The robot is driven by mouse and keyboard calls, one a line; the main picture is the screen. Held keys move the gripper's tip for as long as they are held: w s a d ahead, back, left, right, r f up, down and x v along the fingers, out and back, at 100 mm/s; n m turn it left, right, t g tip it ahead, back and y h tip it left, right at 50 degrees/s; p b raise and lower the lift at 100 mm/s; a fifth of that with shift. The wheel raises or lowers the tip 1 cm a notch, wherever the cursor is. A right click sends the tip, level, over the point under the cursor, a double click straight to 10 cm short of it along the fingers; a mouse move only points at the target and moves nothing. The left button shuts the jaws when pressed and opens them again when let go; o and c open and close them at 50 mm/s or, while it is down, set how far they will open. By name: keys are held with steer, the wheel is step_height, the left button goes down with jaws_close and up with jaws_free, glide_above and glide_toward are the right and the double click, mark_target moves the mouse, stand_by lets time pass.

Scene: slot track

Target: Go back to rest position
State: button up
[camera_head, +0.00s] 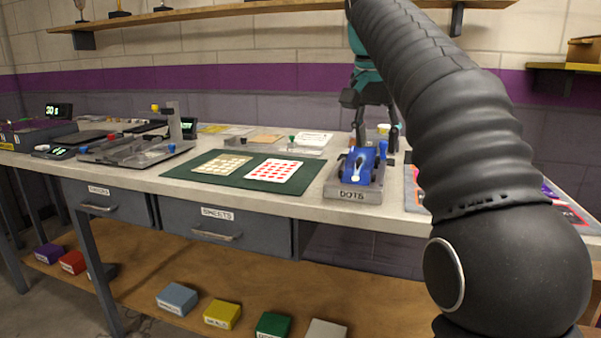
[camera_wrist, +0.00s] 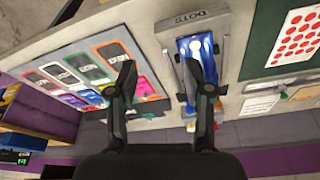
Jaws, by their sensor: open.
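My gripper (camera_head: 374,115) hangs above the workbench (camera_head: 312,207) near the blue device in the grey base labelled DOTS. In the wrist view my gripper (camera_wrist: 166,84) has its two black fingers wide apart with nothing between them. The blue device (camera_head: 361,166) sits in its grey base (camera_head: 352,194) at the bench's front edge, just below my gripper. It also shows in the wrist view (camera_wrist: 195,52), partly behind the right finger. My black arm covers the right part of the head view.
A green mat (camera_head: 222,181) with a dotted white sheet (camera_head: 274,175) and a beige card (camera_head: 222,164) lies left of the DOTS base. Grey fixtures (camera_head: 136,150) stand further left. In the wrist view, several coloured cards (camera_wrist: 88,65) lie beside the base. A wall shelf (camera_head: 200,13) runs above.

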steer(key=s+d+f+n+t+y, duration=0.1)
steer(key=s+f+n+t, duration=0.2)
steer(key=s+f, duration=2.3)
step_height(320, 180, down, 2)
steer(key=n, duration=0.3)
steer(key=shift+s+d+f+n+y, duration=0.15)
steer(key=shift+d+n+y, duration=0.15)
steer(key=shift+d+y, duration=0.1)
